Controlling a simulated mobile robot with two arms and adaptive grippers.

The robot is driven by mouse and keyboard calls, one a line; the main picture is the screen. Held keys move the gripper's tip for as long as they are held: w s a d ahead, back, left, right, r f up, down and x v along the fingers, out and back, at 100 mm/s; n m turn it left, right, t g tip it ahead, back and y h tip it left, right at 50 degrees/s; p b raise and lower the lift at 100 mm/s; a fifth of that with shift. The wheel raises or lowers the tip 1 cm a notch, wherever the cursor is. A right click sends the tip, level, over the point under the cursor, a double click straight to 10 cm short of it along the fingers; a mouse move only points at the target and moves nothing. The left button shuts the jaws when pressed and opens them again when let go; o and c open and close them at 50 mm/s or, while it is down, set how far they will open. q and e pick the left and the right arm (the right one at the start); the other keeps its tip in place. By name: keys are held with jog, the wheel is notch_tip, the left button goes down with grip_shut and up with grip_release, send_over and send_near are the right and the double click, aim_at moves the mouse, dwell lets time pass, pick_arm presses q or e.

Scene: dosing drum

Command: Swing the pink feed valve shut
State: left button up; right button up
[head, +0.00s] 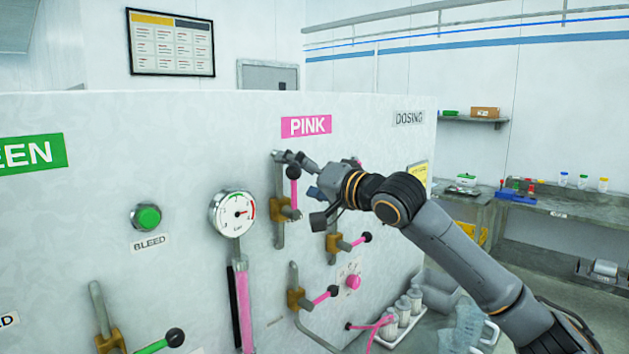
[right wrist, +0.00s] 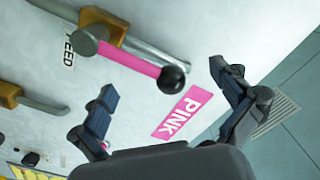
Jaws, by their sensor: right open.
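The upper pink valve stands below the PINK sign, with a brass body (head: 285,210) on a vertical grey pipe. Its pink lever (head: 294,194) points up along the pipe and ends in a black ball knob (head: 292,173). My right gripper (head: 304,186) is beside the knob, its fingers spread. In the right wrist view the pink lever (right wrist: 130,59) and its knob (right wrist: 174,79) show beyond the open gripper (right wrist: 163,79), the knob lying between the two fingertips in the picture. I cannot tell whether anything touches. My left gripper is out of view.
Two other pink-levered valves (head: 338,244) (head: 298,298) sit lower on the panel, their levers pointing right. A pressure gauge (head: 233,213) and a green BLEED button (head: 147,217) are to the left. White bottles in a tray (head: 404,326) stand below my right arm.

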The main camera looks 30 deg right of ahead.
jog(key=shift+d, duration=0.15)
jog(key=shift+w+d+f+p, duration=0.1)
jog(key=shift+w+d+p, duration=0.05)
jog(key=shift+d+p, duration=0.15)
jog(key=shift+w+d+p, duration=0.15)
jog(key=shift+d, duration=0.25)
jog(key=shift+w+d+f, duration=0.3)
jog(key=shift+d+f, duration=0.5)
jog(key=shift+d, duration=0.1)
jog(key=shift+w+d+f, duration=0.35)
jog(key=shift+d+f, duration=0.45)
jog(key=shift+d, duration=0.1)
jog(key=shift+w+d+f, duration=0.3)
jog(key=shift+d+f, duration=0.5)
jog(key=shift+d, duration=0.1)
jog(key=f+b, duration=0.1)
jog(key=f, duration=0.1)
jog(key=d+f+b, duration=0.1)
jog(key=f, duration=0.1)
jog(key=shift+w+f, duration=0.1)
jog(key=shift+f, duration=0.1)
jog(key=shift+a, duration=0.1)
